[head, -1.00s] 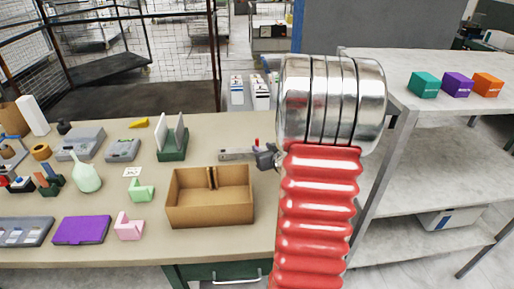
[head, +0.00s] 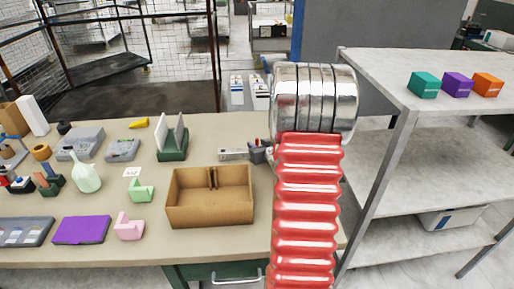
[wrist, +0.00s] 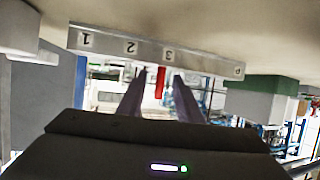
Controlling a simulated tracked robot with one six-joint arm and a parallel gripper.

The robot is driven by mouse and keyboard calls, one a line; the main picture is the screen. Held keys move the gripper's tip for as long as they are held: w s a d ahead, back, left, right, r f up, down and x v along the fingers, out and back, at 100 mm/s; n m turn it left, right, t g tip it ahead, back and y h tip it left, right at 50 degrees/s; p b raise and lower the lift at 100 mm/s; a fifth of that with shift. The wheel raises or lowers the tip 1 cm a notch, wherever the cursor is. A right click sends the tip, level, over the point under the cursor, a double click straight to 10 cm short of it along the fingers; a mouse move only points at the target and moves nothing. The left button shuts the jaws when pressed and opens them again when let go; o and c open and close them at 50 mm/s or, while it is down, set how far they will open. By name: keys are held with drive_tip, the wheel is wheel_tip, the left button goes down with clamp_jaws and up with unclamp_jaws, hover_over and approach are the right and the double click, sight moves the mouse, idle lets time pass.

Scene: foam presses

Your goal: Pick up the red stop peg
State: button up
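The red stop peg (wrist: 160,80) shows in the wrist view, which looks upside down. It stands out from a pale metal bar (head: 232,154) marked 1, 2, 3 and P, which also shows in the wrist view (wrist: 205,59). The peg is near the 3 mark. My gripper (wrist: 159,76) is open, with one dark finger on each side of the peg and visible space between. In the head view my gripper (head: 259,151) is at the right end of the bar; I cannot make out the peg clearly there.
An open cardboard box (head: 210,218) stands in front of the bar. A green holder with white panels (head: 172,152) stands to its left. A grey shelf (head: 400,105) with coloured boxes is on the right. The table between bar and back edge is clear.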

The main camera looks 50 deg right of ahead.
drive_tip(key=shift+x, duration=2.5)
drive_tip(key=shift+f, duration=0.1)
drive_tip(key=shift+c, duration=0.3)
clamp_jaws()
